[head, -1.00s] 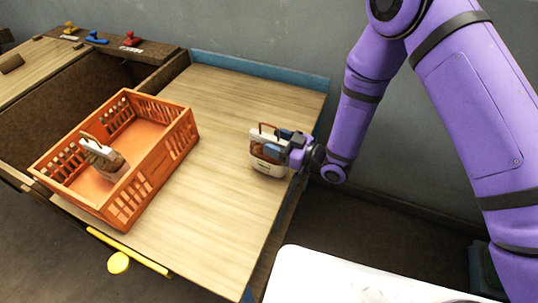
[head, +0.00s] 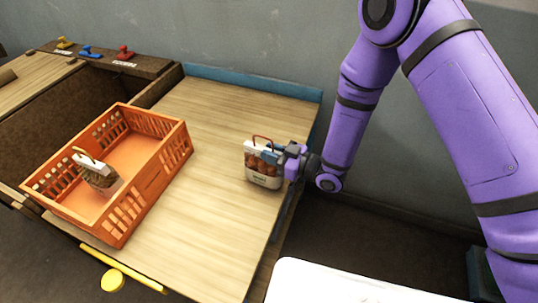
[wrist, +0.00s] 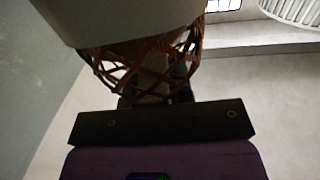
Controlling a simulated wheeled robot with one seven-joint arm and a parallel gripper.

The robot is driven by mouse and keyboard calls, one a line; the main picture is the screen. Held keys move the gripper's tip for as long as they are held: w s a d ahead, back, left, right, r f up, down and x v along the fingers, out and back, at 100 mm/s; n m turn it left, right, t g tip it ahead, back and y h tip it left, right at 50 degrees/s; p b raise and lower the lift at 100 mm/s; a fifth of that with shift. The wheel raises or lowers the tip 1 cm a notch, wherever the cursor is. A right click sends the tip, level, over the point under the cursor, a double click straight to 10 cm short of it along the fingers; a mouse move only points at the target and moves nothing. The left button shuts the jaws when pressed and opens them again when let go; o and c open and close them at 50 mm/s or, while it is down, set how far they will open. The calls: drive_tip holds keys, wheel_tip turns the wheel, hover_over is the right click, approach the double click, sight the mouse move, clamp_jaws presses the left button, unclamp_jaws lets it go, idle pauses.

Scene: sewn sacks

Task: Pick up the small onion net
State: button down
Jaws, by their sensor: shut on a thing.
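The onion net (head: 263,165) is a small bag with a white top band, brown contents behind mesh, a white label and a red-brown handle. It is upright at the right edge of the wooden table. My gripper (head: 276,151) reaches it from the right and is shut on its upper right side. I cannot tell whether its base touches the table. In the wrist view the net (wrist: 150,62) shows close up as red-brown mesh below a pale band. The fingertips are partly hidden by the net.
An orange crate (head: 157,172) stands on the left of the table (head: 215,215) with another small bag (head: 97,172), yellow-handled, inside. Bare tabletop lies between crate and net. A blue strip (head: 250,83) edges the back. A white surface (head: 340,285) is at the front right.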

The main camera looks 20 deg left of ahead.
drive_tip(key=r, duration=0.3)
drive_tip(key=shift+s+d, duration=0.1)
drive_tip(key=shift+d, duration=0.15)
drive_tip(key=s+d+r, duration=0.1)
drive_tip(key=s+d, duration=0.7)
drive_tip(key=d, duration=0.5)
drive_tip(key=shift+s+r, duration=0.2)
drive_tip(key=shift+r, duration=0.05)
